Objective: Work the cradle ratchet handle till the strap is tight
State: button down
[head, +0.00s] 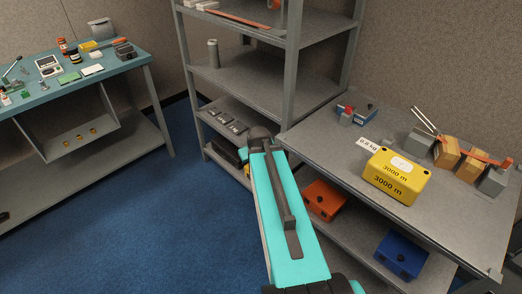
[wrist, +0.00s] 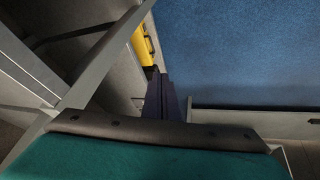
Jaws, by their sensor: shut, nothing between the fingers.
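On the bench at right in the head view, an orange strap (head: 485,157) runs over brown blocks (head: 446,152) between two grey blocks. This looks like the cradle. Two thin pale rods (head: 425,119) rise at its left end, by the left grey block (head: 420,142); I cannot tell for sure whether they are the ratchet handle. Strap tension is not clear. My gripper's dark fingers (wrist: 160,82) show in the wrist view, shut and empty, pointing toward the lower shelving and blue floor. My gripper is well left of the cradle, apart from it.
A yellow case (head: 397,176) marked 3000 m stands on the bench in front of the cradle. Orange (head: 323,199) and blue (head: 401,254) cases sit on the shelf below. A grey shelf rack (head: 250,85) stands behind my arm. Blue floor (head: 130,220) is clear at left.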

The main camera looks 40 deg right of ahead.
jog(key=s+a+f+g+y+b, duration=0.1)
jog(key=s+a+f+b, duration=0.4)
jog(key=f, duration=0.6)
jog(key=s+a+f+n+g+y+b, duration=0.15)
jog(key=a+f+b, duration=0.25)
jog(key=a+f, duration=0.45)
jog(key=s+a+f+g+b, duration=0.2)
jog(key=a+f+b, duration=0.25)
jog(key=f, duration=0.85)
jog(key=s+a+f+g+b, duration=0.1)
jog(key=s+a+f+b, duration=0.3)
jog(key=s+f, duration=0.3)
jog(key=s+a+f+g+b, duration=0.2)
jog(key=s+a+f+b, duration=0.2)
jog(key=f, duration=0.6)
jog(key=s+a+f+n+g+b, duration=0.1)
jog(key=s+a+f+g+b, duration=0.1)
jog(key=s+a+f+b, duration=0.3)
jog(key=s+f, duration=0.3)
jog(key=s, duration=0.1)
jog(key=shift+s+f, duration=0.15)
jog(key=shift+s, duration=0.15)
